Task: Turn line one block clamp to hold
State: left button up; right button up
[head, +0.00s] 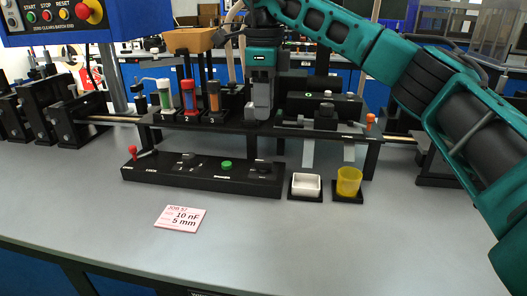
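A black control panel (205,178) lies along the front of the rig on the grey bench. It carries a red-knobbed lever (132,152) at its left end, a black knob (188,158), a green button (226,164) and another black knob (263,168). The labels are too small to read, so I cannot tell which part is the line one block clamp. My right gripper (262,108) points down over the rig, right of the numbered tubes and above and behind the panel. Its fingertips are too unclear to tell open from shut. My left gripper is not in view.
Green, red and orange tubes (189,98) stand left of my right gripper. A white dish (305,186) and a yellow cup (348,182) sit right of the panel. A pink job card (180,217) lies in front. The bench front is otherwise clear.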

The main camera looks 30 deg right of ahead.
aim_at(264, 161)
notch_tip(264, 161, down, 12)
jog(key=b, duration=0.2)
jog(key=shift+s+f+b, duration=0.1)
jog(key=shift+f+b, duration=0.05)
jog(key=shift+b, duration=0.15)
jog(key=shift+c, duration=0.3)
grip_shut()
